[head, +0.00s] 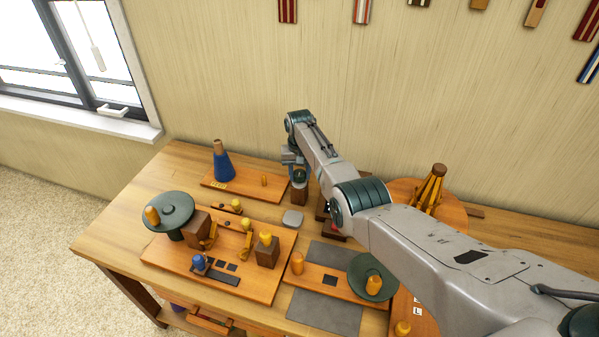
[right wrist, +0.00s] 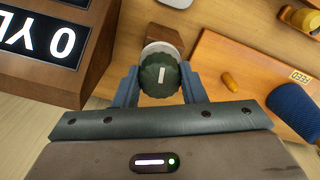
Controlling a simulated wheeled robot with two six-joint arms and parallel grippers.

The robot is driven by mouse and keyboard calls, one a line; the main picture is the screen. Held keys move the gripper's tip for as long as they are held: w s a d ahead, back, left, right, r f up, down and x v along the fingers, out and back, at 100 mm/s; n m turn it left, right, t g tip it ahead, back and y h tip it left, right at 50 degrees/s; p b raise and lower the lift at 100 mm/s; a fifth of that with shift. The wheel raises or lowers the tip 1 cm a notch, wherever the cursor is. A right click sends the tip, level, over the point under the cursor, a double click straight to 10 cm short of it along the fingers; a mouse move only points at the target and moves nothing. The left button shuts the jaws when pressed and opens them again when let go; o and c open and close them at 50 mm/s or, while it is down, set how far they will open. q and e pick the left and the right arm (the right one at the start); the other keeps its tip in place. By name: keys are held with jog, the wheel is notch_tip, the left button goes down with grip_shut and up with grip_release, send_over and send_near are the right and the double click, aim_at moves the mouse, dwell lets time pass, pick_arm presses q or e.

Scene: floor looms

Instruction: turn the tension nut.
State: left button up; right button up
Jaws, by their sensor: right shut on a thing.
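The tension nut (right wrist: 160,75) is a dark green, ribbed round knob with a short white mark on its face, seen in the right wrist view. The mark stands nearly upright in that picture. The nut sits against a brown wooden block (head: 299,196) that stands on the table. My right gripper (right wrist: 158,84) is shut on the nut, with one blue-grey finger on each side of it. In the head view my right gripper (head: 298,168) is small and comes down over the block, largely covering the nut. My left gripper is not in view.
A wooden box with a dark counter display (right wrist: 42,38) stands close left of the gripper in the wrist view. A blue cone (head: 223,167) stands on a board behind. A board with a green disc (head: 168,210) and pegs lies front left. Grey mats (head: 322,312) lie at front.

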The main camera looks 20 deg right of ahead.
aim_at(300, 172)
jog(key=n, duration=0.3)
jog(key=shift+n+p, duration=0.45)
jog(key=shift+n, duration=1.35)
jog(key=o, duration=1)
notch_tip(300, 172, up, 11)
jog(key=b, duration=0.1)
